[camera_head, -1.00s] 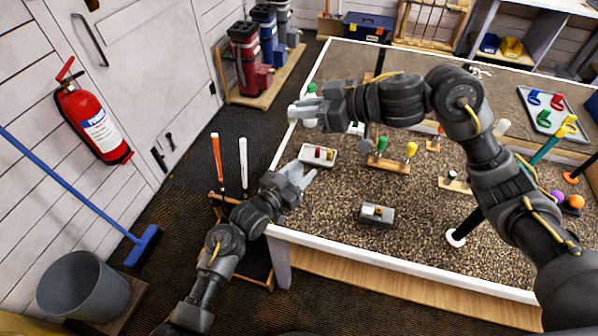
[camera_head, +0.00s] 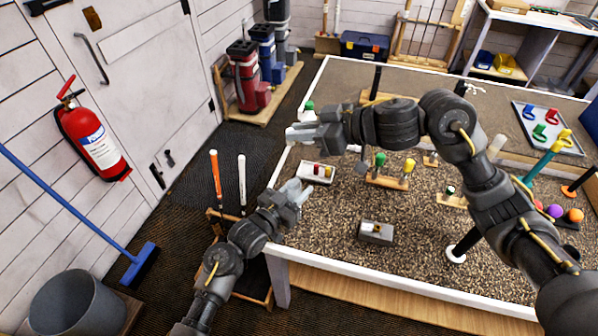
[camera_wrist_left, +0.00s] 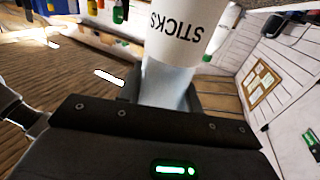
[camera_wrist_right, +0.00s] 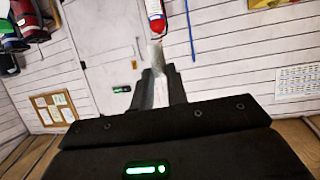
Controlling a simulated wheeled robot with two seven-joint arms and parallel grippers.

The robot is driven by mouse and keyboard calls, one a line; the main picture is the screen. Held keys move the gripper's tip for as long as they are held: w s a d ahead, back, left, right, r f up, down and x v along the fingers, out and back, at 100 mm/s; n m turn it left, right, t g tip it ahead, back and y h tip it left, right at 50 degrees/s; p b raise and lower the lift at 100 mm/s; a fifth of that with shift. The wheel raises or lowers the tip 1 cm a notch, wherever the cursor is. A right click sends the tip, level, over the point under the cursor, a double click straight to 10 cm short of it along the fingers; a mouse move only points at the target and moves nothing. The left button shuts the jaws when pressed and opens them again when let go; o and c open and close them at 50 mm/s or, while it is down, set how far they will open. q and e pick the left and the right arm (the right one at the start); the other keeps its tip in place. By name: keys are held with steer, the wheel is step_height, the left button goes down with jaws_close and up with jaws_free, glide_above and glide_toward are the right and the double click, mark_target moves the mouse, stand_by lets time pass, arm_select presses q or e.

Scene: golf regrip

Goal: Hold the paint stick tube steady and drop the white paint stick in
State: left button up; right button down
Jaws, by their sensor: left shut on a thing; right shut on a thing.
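My left gripper (camera_head: 297,191) is low at the bench's left edge, shut on a white tube. The left wrist view shows this paint stick tube (camera_wrist_left: 185,30) up close, with the word STICKS upside down and a paler lower part between the fingers. My right gripper (camera_head: 300,133) is above and behind the left one, at the bench's far left. It is shut on a small whitish piece, likely the white paint stick (camera_wrist_right: 160,88), pale between the dark fingers in the right wrist view. The two grippers are apart. The stick's exact ends are unclear.
A white tray (camera_head: 303,177) with red and yellow pieces lies on the bench beside the left gripper. A green-capped bottle (camera_head: 309,116) stands behind the right gripper. Two upright clubs (camera_head: 216,180) stand left of the bench.

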step_height(320, 180, down, 9)
steer(key=n+g, duration=0.3)
steer(key=shift+w+d+f+g+y, duration=0.15)
steer(key=shift+w+d+g+y, duration=0.15)
steer(key=shift+d+y, duration=0.1)
steer(key=shift+f, duration=0.1)
steer(key=shift+f, duration=2.8)
